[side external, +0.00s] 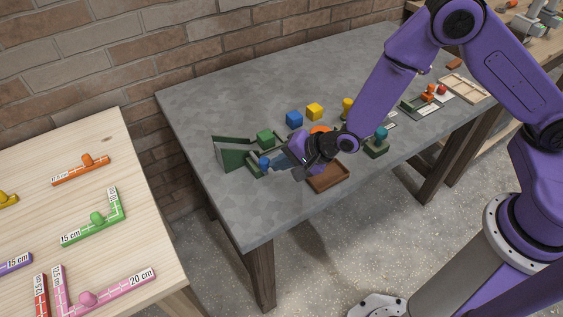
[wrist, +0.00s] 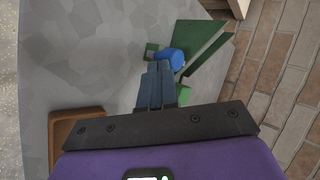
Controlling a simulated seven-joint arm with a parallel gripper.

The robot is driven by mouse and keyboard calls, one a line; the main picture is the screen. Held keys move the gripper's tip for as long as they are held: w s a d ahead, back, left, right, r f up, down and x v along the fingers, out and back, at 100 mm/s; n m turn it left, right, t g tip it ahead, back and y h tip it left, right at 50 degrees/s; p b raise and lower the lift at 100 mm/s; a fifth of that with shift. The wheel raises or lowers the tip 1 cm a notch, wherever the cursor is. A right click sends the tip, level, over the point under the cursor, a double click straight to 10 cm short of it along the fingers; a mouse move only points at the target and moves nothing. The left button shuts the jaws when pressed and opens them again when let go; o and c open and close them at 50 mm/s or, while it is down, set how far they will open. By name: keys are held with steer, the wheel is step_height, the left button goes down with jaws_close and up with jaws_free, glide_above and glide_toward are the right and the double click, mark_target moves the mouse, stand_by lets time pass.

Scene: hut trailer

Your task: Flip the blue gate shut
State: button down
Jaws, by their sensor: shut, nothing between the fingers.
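A blue rounded piece (side external: 264,162), the only visible blue part of the gate fixture, sits at the near end of a low green fixture on the grey table. It also shows in the wrist view (wrist: 171,58), just beyond my fingertips. A taller dark green panel (side external: 232,157) stands at the left of the fixture. My gripper (side external: 274,160) is low over the fixture, its fingers together and empty. In the wrist view my fingertips (wrist: 160,66) reach right up to the blue piece; I cannot tell whether they touch. Part of the fixture is hidden behind my gripper.
A brown tray (side external: 327,180) lies just right of my gripper. A green block (side external: 265,137), blue block (side external: 294,119) and yellow block (side external: 314,111) are behind. A brick wall (side external: 190,50) backs the grey table (side external: 225,195). The table's front left is clear.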

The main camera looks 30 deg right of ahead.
steer(key=shift+w, duration=2.75)
steer(key=shift+d, duration=0.1)
steer(key=shift+s+d, duration=0.3)
steer(key=shift+s, duration=0.05)
steer(key=s, duration=0.1)
steer(key=s+d, duration=0.2)
steer(key=shift+s+r, duration=0.1)
steer(key=shift+r, duration=0.2)
steer(key=v, duration=0.9)
steer(key=shift+s, duration=0.15)
